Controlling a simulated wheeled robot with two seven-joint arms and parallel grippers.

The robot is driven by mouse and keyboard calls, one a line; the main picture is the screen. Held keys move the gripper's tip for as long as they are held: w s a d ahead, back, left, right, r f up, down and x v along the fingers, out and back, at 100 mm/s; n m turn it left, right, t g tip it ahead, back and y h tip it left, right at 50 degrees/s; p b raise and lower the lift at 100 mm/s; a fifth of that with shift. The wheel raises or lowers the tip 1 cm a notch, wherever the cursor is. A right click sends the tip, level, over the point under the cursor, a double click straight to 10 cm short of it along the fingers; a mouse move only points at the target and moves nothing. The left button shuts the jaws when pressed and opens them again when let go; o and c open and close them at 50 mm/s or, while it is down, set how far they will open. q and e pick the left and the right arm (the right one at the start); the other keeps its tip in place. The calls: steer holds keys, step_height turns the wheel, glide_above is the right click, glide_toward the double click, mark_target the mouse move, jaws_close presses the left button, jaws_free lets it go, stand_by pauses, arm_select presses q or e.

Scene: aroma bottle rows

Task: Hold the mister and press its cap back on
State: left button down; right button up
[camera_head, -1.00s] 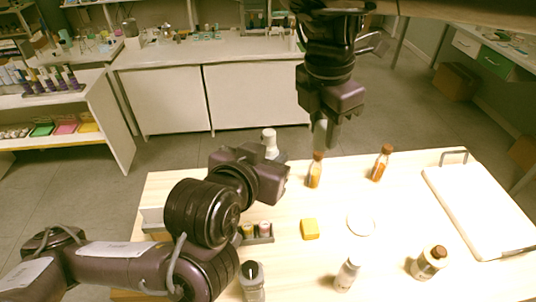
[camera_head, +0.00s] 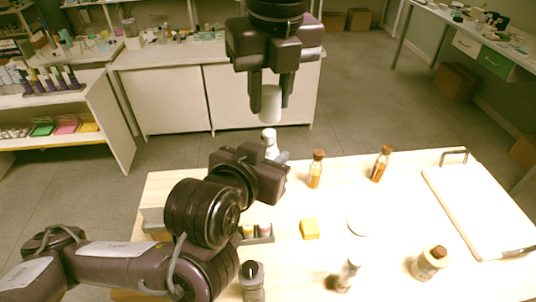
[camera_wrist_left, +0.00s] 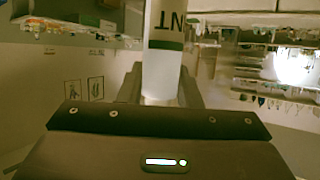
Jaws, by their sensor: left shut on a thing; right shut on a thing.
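The mister (camera_head: 269,137) is a pale bottle standing up out of my left gripper (camera_head: 279,156), beyond the table's back left edge. My left gripper is shut on it. My right gripper (camera_head: 270,93) points down and is shut on the white cap (camera_head: 271,106). The cap is right above the mister's top, with a small gap between them in the head view.
The table holds two amber bottles (camera_head: 316,170) (camera_head: 381,164), a yellow block (camera_head: 310,229), a round white dish (camera_head: 359,224), a small rack (camera_head: 263,238) and several bottles in front. A white tray (camera_head: 482,215) with a handle lies at the right. My left arm covers the table's left part.

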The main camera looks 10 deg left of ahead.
mark_target(269, 132)
steer(key=shift+f, duration=0.1)
steer(key=shift+f, duration=1.95)
steer(key=shift+f, duration=0.8)
steer(key=shift+s+f, duration=0.1)
steer(key=shift+f, duration=0.55)
steer(key=o, duration=1.1)
steer(key=shift+r, duration=0.1)
steer(key=r, duration=0.8)
steer(key=s+r, duration=0.1)
steer(key=r, duration=0.2)
steer(key=shift+d+r, duration=0.35)
steer(key=shift+r, duration=0.05)
